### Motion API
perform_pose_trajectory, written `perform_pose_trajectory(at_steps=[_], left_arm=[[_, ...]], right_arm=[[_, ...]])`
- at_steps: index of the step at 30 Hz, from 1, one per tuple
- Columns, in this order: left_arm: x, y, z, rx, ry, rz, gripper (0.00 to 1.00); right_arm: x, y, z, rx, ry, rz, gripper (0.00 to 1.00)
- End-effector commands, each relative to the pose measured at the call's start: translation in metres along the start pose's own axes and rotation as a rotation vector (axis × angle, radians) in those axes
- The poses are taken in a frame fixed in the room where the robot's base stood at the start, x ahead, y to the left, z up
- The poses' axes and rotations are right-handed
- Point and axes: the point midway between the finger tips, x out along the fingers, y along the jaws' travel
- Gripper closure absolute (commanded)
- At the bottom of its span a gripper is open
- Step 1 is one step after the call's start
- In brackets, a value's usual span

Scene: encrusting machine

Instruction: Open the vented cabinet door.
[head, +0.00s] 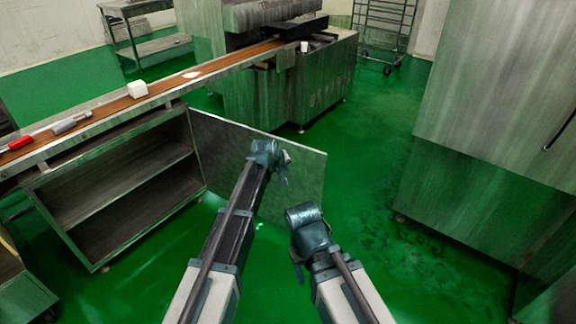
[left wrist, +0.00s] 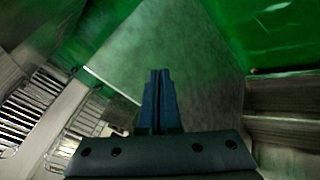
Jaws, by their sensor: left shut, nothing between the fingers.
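The cabinet (head: 120,185) under the conveyor at left stands open, its two shelf levels bare. Its door (head: 225,145) is a flat grey metal panel swung out to the right from the cabinet's right edge. No vent slots show on this face of the door. My left gripper (head: 283,172) is shut and empty, in front of the door panel in the head view; I cannot tell whether it touches it. In the left wrist view the closed fingers (left wrist: 158,90) point at a grey panel (left wrist: 190,50), likely the door. My right gripper (head: 298,268) is low and partly hidden by its arm.
A conveyor belt (head: 215,66) runs above the cabinet, with a white block (head: 138,89) and a red-handled item (head: 20,142) on it. A large steel machine (head: 490,90) stands at right. Green floor (head: 370,150) is clear between. Slatted metal (left wrist: 35,105) shows in the wrist view.

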Motion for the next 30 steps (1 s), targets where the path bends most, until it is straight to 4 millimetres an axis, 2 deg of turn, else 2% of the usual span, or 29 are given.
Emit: perform_pose_trajectory(at_steps=[1, 3, 9, 12, 16, 24, 26, 27, 29, 30], left_arm=[[-0.019, 0.007, -0.001, 0.001, 0.000, 0.000, 1.00], [-0.033, 0.010, 0.001, 0.001, 0.000, 0.000, 1.00], [-0.068, 0.019, 0.008, 0.002, 0.000, 0.001, 1.00], [-0.080, 0.022, 0.010, 0.002, 0.000, 0.001, 1.00], [-0.085, 0.023, 0.012, 0.001, 0.000, 0.001, 1.00], [-0.085, 0.022, 0.014, 0.003, -0.002, -0.001, 1.00], [-0.088, 0.019, 0.022, 0.020, -0.013, -0.010, 1.00], [-0.092, 0.015, 0.031, 0.043, -0.029, -0.024, 1.00], [-0.102, 0.005, 0.054, 0.098, -0.070, -0.056, 1.00], [-0.110, -0.004, 0.074, 0.148, -0.107, -0.084, 1.00]], right_arm=[[-0.018, 0.002, 0.001, 0.000, 0.000, 0.000, 0.50], [-0.030, 0.003, 0.002, 0.000, 0.000, 0.000, 0.50], [-0.059, 0.006, 0.004, 0.000, 0.000, 0.000, 0.50], [-0.068, 0.006, 0.004, 0.000, 0.000, 0.000, 0.50], [-0.072, 0.007, 0.004, 0.000, 0.000, 0.000, 0.50], [-0.071, 0.007, 0.004, 0.000, 0.000, 0.000, 0.50], [-0.071, 0.007, 0.004, 0.000, 0.000, 0.000, 0.50], [-0.071, 0.007, 0.004, 0.000, 0.000, 0.000, 0.50], [-0.071, 0.007, 0.004, 0.000, 0.000, 0.000, 0.50], [-0.071, 0.007, 0.004, 0.000, 0.000, 0.000, 0.50]])
